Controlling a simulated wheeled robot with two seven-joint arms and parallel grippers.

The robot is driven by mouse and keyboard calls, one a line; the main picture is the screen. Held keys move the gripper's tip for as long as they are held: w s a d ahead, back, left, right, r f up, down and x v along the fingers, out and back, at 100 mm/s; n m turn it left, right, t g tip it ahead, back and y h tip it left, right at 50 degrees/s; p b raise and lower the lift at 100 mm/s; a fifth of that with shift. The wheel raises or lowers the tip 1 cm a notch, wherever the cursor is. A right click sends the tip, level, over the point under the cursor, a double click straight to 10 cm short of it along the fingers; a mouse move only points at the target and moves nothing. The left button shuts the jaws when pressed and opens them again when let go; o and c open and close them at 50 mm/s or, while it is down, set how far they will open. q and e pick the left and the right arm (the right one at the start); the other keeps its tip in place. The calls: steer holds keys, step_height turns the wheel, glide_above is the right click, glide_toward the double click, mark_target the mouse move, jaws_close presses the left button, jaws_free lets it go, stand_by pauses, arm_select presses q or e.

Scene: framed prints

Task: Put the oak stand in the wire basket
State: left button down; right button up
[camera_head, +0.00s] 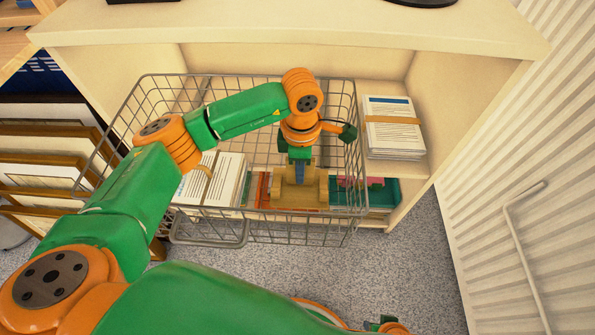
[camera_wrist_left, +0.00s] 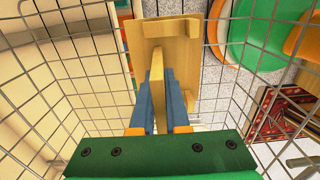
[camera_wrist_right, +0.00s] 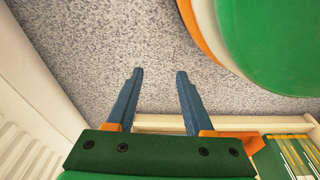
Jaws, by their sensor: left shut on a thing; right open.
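The oak stand (camera_head: 297,192) is light wood with a flat plate and an upright fin. It also shows in the left wrist view (camera_wrist_left: 180,48). My left gripper (camera_head: 299,166) points down and is shut on the fin, with blue fingers on both sides of it. The grey wire basket (camera_head: 208,212) surrounds the stand and gripper in the head view, and its mesh shows on both sides in the left wrist view. I cannot tell whether the stand touches the basket floor. My right gripper (camera_wrist_right: 160,74) is open and empty above the speckled floor.
A cream shelf unit (camera_head: 290,25) stands behind the basket. Tied paper stacks (camera_head: 393,128) lie at right and left on its lower shelf. Framed prints (camera_head: 40,172) lean at the far left. A ribbed white panel (camera_head: 530,160) stands at right. The floor (camera_head: 405,270) in front is clear.

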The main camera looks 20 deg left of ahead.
arm_select(q)
steer(key=shift+f, duration=0.5)
arm_select(e)
steer(key=shift+w+a+r, duration=0.1)
steer(key=shift+w+r, duration=0.05)
arm_select(q)
steer(key=shift+f, duration=0.15)
steer(key=c, duration=0.9)
jaws_free()
arm_select(e)
steer(key=shift+w+r, duration=0.2)
arm_select(q)
step_height(320, 180, up, 12)
steer(key=p, duration=0.3)
steer(key=shift+r, duration=0.2)
arm_select(e)
steer(key=s+d, duration=0.1)
steer(key=s+d+f, duration=0.1)
steer(key=s, duration=0.1)
